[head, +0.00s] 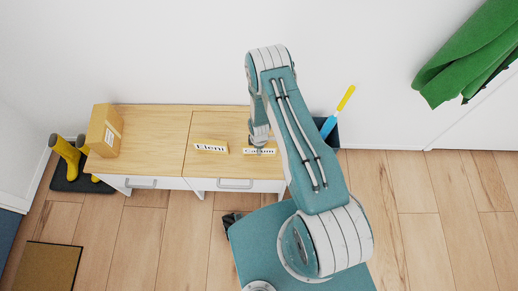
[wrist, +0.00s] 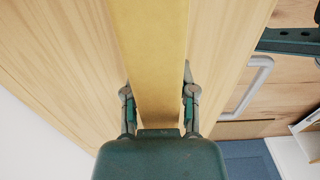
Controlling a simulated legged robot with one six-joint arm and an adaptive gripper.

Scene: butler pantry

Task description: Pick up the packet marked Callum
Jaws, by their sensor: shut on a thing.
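The packet marked Callum (head: 260,152) is at the right part of the wooden cabinet top, its white name label facing me and partly covered by my arm. My gripper (head: 259,144) is right at it, coming down from above. In the wrist view my gripper's fingers (wrist: 158,98) sit on both sides of a long yellow-tan packet (wrist: 150,50) and are shut on it. I cannot tell whether it is clear of the top. A similar packet marked Eleni (head: 210,148) lies to the left, apart from my gripper.
The cabinet top (head: 150,128) is mostly bare between the packets and a cardboard box (head: 105,130) at its left end. Yellow boots (head: 66,152) stand on a dark tray at left. A dark bin (head: 328,133) with blue and yellow things stands at right. A green cloth (head: 465,60) hangs at upper right.

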